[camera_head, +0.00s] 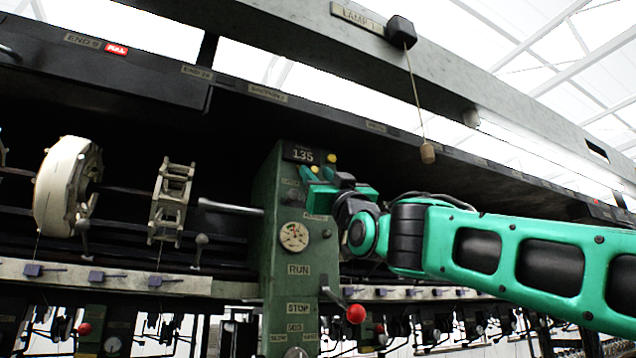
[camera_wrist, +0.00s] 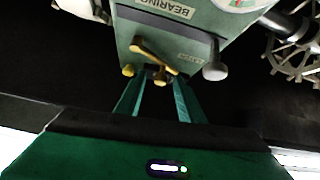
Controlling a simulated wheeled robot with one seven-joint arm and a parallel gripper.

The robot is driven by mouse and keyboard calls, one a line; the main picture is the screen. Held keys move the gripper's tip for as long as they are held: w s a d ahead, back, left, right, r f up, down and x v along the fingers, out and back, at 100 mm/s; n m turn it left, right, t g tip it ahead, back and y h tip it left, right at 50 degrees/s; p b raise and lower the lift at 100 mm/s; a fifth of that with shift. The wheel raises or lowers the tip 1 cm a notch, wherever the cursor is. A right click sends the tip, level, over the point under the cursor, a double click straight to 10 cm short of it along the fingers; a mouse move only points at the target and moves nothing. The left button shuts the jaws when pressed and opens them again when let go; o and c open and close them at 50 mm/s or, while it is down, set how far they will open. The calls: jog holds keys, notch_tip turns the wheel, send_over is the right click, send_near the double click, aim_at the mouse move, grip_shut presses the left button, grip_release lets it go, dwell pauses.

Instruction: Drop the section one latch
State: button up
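The section post (camera_head: 275,240) is a green column with a plate reading 135, a dial and RUN and STOP labels. In the head view my gripper (camera_head: 318,176) is at the upper right of the post, partly hiding that area.
A red-knobbed lever (camera_head: 355,313) sticks out low on the post. A grey round knob (camera_wrist: 215,71) is right of the brass lever. A pull cord (camera_head: 427,153) hangs above my arm. White reels (camera_head: 68,187) stand at left.

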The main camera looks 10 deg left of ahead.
jog(key=shift+w+a+r, duration=0.2)
grip_shut()
